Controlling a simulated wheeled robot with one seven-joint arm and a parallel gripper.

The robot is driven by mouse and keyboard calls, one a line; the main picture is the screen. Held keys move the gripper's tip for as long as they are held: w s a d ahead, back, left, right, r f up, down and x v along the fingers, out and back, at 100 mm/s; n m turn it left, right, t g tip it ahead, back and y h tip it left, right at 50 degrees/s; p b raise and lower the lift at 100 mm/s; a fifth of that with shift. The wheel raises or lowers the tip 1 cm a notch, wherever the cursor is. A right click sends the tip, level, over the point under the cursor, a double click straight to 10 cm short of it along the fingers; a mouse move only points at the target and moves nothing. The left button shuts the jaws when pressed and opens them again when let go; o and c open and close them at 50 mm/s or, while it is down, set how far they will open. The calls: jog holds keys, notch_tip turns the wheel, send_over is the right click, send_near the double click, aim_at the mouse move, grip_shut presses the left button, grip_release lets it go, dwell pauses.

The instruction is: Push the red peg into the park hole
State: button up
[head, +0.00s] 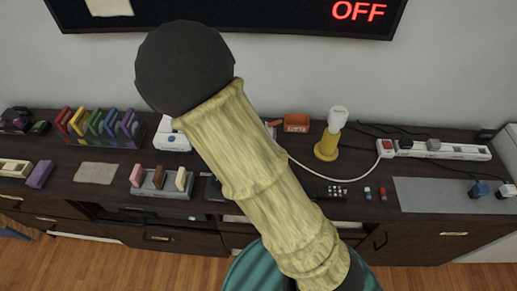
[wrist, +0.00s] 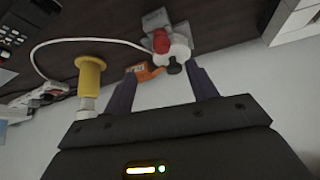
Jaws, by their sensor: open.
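A red rounded piece (wrist: 160,41), which looks like the red peg, shows in the wrist view beyond my fingertips. It is beside a white round part (wrist: 180,47) and a black knob (wrist: 175,66), with grey pieces (wrist: 155,19) behind. My gripper (wrist: 162,69) is open, its two dark fingers spread and nothing held between them. The red piece appears in line with the gap, apart from the fingers. I cannot make out the park hole. In the head view my arm hides this area and my gripper.
A lamp with a yellow base (head: 327,147) stands near an orange box (head: 296,123). A white power strip (head: 440,149) and a grey mat (head: 430,196) lie at right. Coloured slabs (head: 97,128) and a block rack (head: 160,190) stand at left. A small red-and-white piece (head: 383,193) lies by the front edge.

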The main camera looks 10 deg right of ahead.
jog(key=b+x, duration=0.1)
jog(key=x, duration=0.6)
jog(key=shift+f, duration=0.2)
jog(key=shift+w+d+f, duration=0.1)
jog(key=shift+w, duration=0.1)
jog(key=x, duration=0.5)
jog(key=shift+w, duration=0.15)
jog(key=shift+c, duration=0.2)
jog(key=c, duration=1)
